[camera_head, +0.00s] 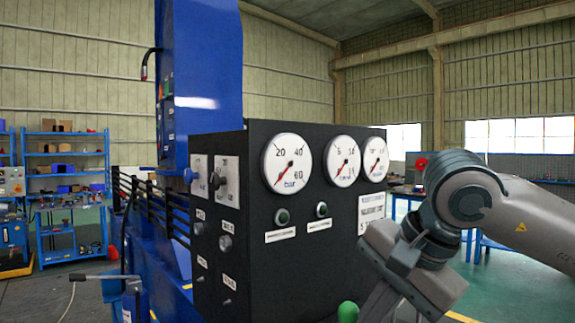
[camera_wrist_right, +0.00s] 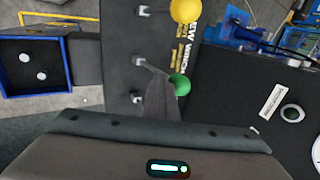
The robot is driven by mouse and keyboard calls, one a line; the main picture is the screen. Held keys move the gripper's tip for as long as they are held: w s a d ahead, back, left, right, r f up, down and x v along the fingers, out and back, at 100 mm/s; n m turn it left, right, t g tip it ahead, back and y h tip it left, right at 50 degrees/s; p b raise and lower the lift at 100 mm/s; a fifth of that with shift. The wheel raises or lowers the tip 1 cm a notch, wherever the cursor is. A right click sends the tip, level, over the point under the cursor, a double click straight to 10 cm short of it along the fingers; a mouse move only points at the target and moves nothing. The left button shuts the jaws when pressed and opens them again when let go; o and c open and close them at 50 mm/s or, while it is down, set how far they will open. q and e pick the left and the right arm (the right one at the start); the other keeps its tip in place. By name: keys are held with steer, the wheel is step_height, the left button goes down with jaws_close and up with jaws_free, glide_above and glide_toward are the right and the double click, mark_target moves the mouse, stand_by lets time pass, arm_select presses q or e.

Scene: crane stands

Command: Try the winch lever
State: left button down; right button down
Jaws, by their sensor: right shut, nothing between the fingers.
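A lever with a green ball knob (camera_wrist_right: 182,84) stands on a dark panel (camera_wrist_right: 125,45) in the right wrist view; the green knob also shows at the bottom of the head view (camera_head: 348,312). A second lever with a yellow ball knob (camera_wrist_right: 185,10) is farther up that panel. My left gripper is out of view.
A black gauge box (camera_head: 310,240) with dials, buttons and knobs stands left of my right arm. A blue column (camera_head: 205,80) rises behind it. A blue-edged tray (camera_wrist_right: 38,62) lies left of the lever panel. Blue shelves (camera_head: 65,190) stand far left.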

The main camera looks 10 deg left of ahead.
steer(key=shift+w+a, duration=0.1)
steer(key=shift+w+a+r, duration=0.1)
steer(key=shift+w+a, duration=0.65)
steer(key=shift+a, duration=0.15)
steer(key=shift+w, duration=0.1)
steer(key=shift+r, duration=0.1)
stand_by(0.6)
